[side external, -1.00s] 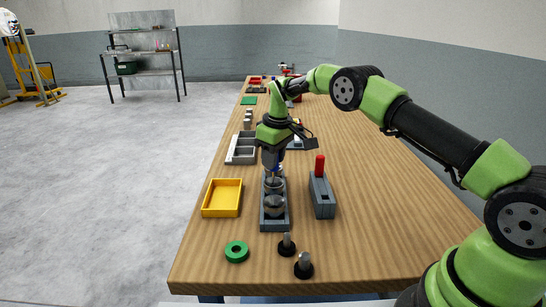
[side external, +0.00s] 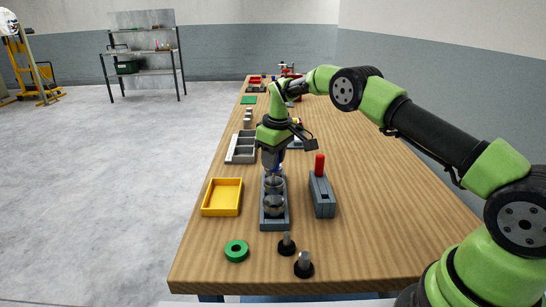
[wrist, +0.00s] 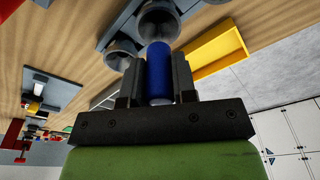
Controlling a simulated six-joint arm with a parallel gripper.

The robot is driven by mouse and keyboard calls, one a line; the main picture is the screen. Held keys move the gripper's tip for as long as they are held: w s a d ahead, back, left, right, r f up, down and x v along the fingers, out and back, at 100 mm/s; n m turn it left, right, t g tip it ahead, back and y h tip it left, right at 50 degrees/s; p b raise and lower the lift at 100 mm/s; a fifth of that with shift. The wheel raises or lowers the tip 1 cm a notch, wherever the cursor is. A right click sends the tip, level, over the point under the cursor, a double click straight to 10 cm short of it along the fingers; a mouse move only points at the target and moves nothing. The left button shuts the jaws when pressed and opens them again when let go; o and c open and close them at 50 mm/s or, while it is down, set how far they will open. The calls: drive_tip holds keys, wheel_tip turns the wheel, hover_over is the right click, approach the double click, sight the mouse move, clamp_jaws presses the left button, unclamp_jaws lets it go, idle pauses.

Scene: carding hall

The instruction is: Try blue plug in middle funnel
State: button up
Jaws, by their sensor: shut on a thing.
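My gripper (side external: 274,169) is shut on the blue plug (wrist: 159,75), which stands out between the two dark fingers in the wrist view. The grey funnel rack (side external: 274,224) holds a row of grey funnels. I cannot tell whether the tip touches a funnel.
A yellow tray (side external: 206,210) lies left of the rack. A grey block with a red handle (side external: 320,165) stands close on the right. A grey compartment tray (side external: 232,159) is behind left.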

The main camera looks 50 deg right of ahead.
drive_tip(key=shift+f, duration=1.75)
idle(1.5)
idle(0.7)
drive_tip(key=shift+r, duration=4)
